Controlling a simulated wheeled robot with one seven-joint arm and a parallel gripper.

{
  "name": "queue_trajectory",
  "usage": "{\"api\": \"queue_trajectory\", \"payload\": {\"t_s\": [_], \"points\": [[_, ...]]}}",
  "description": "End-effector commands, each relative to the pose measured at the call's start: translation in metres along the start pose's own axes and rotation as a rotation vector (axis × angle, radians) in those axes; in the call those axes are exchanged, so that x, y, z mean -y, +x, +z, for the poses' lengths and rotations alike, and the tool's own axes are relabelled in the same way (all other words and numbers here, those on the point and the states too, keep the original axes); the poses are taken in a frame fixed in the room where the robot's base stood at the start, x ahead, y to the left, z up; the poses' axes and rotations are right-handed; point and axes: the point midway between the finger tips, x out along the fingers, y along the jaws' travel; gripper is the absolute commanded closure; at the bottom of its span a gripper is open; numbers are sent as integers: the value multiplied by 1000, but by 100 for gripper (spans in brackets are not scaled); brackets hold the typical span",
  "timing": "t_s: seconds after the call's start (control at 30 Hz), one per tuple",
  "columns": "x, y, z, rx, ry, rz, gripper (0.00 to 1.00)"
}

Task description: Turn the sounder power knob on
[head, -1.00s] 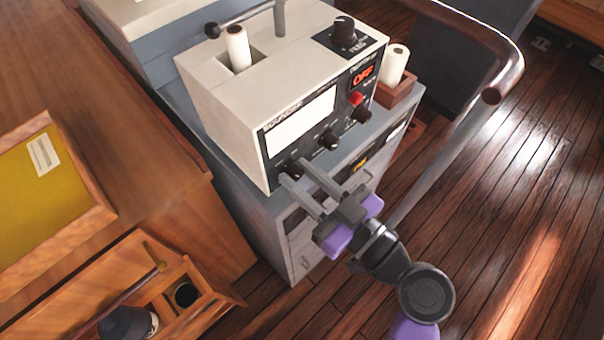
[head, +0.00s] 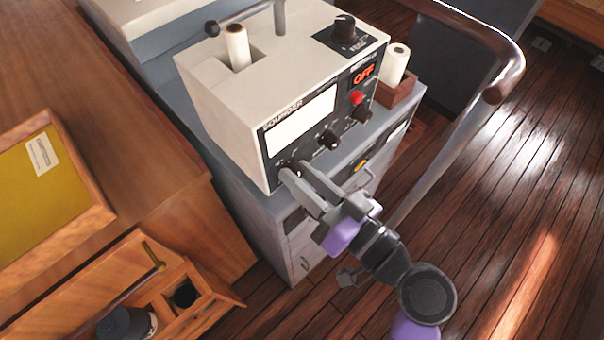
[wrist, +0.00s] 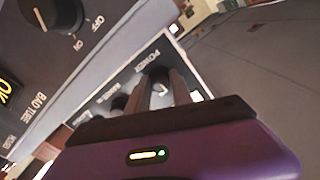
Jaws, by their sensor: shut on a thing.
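The sounder (head: 225,115) is a beige box with a dark front panel, a blank white window and a row of black knobs. A sign on its panel reads OFF in red (head: 363,74). My gripper (head: 294,171) is at the knob at the panel's lower left, fingers closed together on it. In the wrist view this power knob (wrist: 160,80) sits between the two fingers, beside the label POWER. The fingers hide most of it in the head view, and I cannot read its pointer.
Two more panel knobs (head: 328,139) (head: 362,113) and a red button (head: 356,97) are to the right. A grey cabinet (head: 300,255) carries the sounder; the wrist view shows another OFF/ON knob (wrist: 60,14). A handrail (head: 495,90) curves at right.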

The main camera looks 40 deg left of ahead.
Motion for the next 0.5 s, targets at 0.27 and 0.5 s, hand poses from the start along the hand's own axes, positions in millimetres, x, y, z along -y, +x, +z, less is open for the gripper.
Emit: {"api": "queue_trajectory", "payload": {"t_s": [0.27, 0.5], "points": [[0, -1, -1, 0, 258, 2, 100], [0, -1, -1, 1, 439, 2, 100]]}}
